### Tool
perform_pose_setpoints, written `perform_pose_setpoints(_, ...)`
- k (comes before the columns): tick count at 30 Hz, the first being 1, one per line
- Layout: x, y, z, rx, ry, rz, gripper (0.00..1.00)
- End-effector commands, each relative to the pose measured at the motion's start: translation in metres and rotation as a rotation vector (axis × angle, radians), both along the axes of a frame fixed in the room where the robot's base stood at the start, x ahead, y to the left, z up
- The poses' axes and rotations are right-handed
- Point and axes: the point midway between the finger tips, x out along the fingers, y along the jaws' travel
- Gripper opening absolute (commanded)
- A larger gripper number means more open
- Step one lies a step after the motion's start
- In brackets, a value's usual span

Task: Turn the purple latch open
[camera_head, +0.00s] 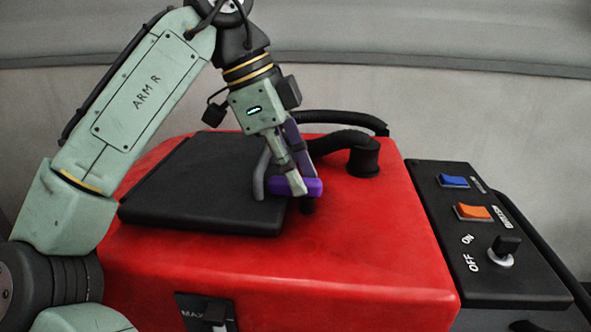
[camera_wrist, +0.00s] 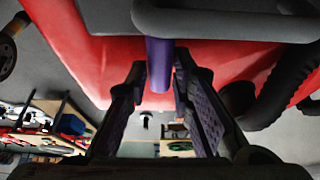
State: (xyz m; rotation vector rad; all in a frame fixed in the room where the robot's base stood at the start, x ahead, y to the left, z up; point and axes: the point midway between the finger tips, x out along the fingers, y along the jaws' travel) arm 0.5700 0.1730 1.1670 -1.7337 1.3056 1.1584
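The purple latch (camera_head: 311,187) is a short rounded bar on the red tank top, beside the right edge of a black lid. My gripper (camera_head: 298,183) reaches down to it from above, and one finger covers part of it. In the wrist view the latch (camera_wrist: 158,66) sits between the two fingertips of my gripper (camera_wrist: 161,72).
The black lid (camera_head: 205,187) has a grey handle (camera_head: 259,178) close to my fingers. A black hose (camera_head: 335,143) runs behind my gripper. A black panel at right carries a blue switch (camera_head: 453,181), an orange switch (camera_head: 473,212) and an ON/OFF knob (camera_head: 505,248). The front red top is clear.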

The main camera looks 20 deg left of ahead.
Motion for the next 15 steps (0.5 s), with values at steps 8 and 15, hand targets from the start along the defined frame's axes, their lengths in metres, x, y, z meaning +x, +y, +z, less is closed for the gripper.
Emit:
perform_pose_setpoints(8,0.0,-0.0001,0.0001,0.0,0.0,0.0,0.01)
perform_pose_setpoints(15,-0.0001,-0.0001,0.0001,0.0,0.0,0.002,0.0)
